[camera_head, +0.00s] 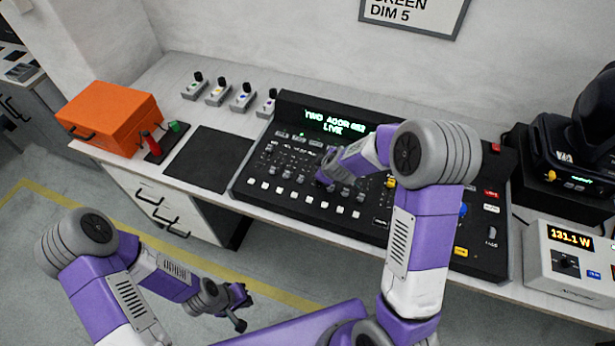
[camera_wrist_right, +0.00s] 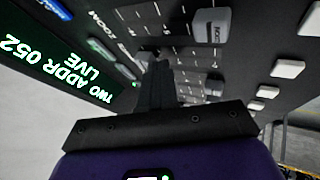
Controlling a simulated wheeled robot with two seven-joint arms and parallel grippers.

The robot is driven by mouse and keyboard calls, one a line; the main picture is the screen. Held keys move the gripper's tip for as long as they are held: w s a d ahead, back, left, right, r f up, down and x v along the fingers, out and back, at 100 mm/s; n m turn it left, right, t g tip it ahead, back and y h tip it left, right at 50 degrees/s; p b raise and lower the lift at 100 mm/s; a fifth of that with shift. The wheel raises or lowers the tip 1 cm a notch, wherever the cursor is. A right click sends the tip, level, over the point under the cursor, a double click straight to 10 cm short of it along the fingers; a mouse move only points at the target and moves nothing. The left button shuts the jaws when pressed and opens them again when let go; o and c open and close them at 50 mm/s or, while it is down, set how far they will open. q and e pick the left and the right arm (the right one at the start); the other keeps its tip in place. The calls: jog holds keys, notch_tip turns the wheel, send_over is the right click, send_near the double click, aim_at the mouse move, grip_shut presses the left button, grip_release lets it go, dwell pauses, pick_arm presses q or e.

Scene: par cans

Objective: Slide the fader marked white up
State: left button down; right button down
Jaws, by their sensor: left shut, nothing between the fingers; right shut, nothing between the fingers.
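The black lighting console (camera_head: 248,190) lies on the bench, with rows of faders and white buttons. Its green display (camera_head: 337,122) reads "TWO ADDR" and "LIVE"; in the right wrist view the display (camera_wrist_right: 62,62) reads "TWO ADDR 052 LIVE". My right gripper (camera_head: 324,180) is over the fader area, partly hidden by its own arm. In the right wrist view its fingers (camera_wrist_right: 158,80) are shut and empty, close to the panel. A grey fader cap (camera_wrist_right: 210,28) shows beyond them. I cannot make out which fader is marked white. My left gripper (camera_head: 240,308) is shut and empty, low in front of the bench.
An orange case (camera_head: 115,115), a black mat (camera_head: 212,160) and several small switch boxes (camera_head: 243,98) are left of the console. A power meter (camera_head: 570,262) reading 131.1 W and a black lamp fixture (camera_head: 575,150) stand at the right. My right arm covers part of the console.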

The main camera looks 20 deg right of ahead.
jog(key=shift+w+d, duration=0.2)
jog(key=shift+d, duration=0.25)
jog(key=shift+s+r+p, duration=0.2)
jog(key=shift+r+p, duration=0.15)
jog(key=shift+r, duration=0.1)
jog(key=p+v, duration=0.3)
jog(key=v, duration=0.2)
jog(key=p+v, duration=0.2)
jog(key=v, duration=0.1)
jog(key=shift+a+p, duration=0.25)
jog(key=shift+p, duration=0.05)
jog(key=shift+s+r+p, duration=0.35)
jog(key=shift+s+p, duration=0.05)
jog(key=shift+s, duration=0.1)
